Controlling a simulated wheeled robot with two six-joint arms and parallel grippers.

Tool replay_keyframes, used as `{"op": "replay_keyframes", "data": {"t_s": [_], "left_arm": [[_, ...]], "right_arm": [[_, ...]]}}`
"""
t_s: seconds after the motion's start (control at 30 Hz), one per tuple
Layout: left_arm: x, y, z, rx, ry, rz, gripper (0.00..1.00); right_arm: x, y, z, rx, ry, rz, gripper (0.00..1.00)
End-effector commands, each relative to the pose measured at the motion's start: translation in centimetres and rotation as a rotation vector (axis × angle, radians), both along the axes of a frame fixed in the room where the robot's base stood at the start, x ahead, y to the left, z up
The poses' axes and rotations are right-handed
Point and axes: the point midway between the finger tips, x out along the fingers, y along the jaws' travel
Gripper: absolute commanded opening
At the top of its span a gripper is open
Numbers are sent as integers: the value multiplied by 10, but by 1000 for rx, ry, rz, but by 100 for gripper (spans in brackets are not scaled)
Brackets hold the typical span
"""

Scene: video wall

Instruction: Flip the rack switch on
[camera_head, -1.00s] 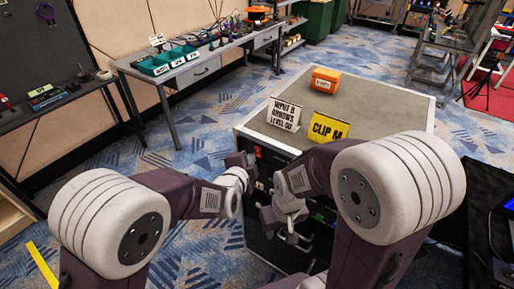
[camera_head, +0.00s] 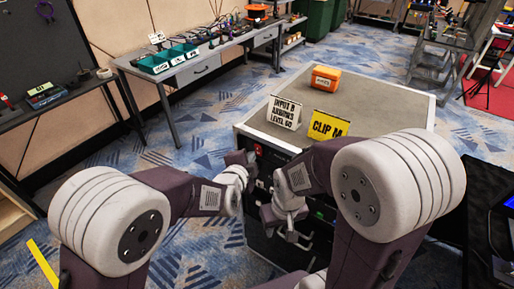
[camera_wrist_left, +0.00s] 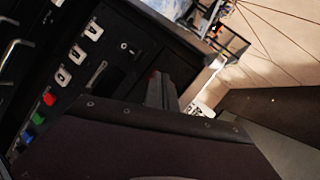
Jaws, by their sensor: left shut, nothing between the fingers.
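The rack (camera_head: 400,108) is a black case with a grey top and metal edges, standing in the middle of the head view. A small red part (camera_head: 258,150), possibly the switch, shows on its front near the upper left corner. My left gripper (camera_head: 240,158) is shut and empty, close beside that corner; I cannot tell whether it touches. In the left wrist view my shut fingers (camera_wrist_left: 160,92) are near the dark front panel (camera_wrist_left: 128,48), and they and the gripper body hide part of it. My right gripper (camera_head: 283,222) hangs lower before the rack front; its jaw opening is unclear.
An orange box (camera_head: 326,79), a white sign (camera_head: 284,112) and a yellow sign (camera_head: 328,126) stand on the rack. Several sockets (camera_wrist_left: 78,54) and coloured connectors (camera_wrist_left: 48,98) line the panel. A workbench (camera_head: 190,78) stands at the back left. Carpet is free left of the rack.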

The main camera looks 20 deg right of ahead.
Motion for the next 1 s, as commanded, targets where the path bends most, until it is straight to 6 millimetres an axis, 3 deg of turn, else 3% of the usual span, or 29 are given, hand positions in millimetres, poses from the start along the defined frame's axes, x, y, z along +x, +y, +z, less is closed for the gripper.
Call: {"op": "replay_keyframes", "data": {"t_s": [1.0], "left_arm": [[3, -4, 3, 1, 0, -1, 0]], "right_arm": [[0, 0, 7, 0, 0, 0, 36]]}}
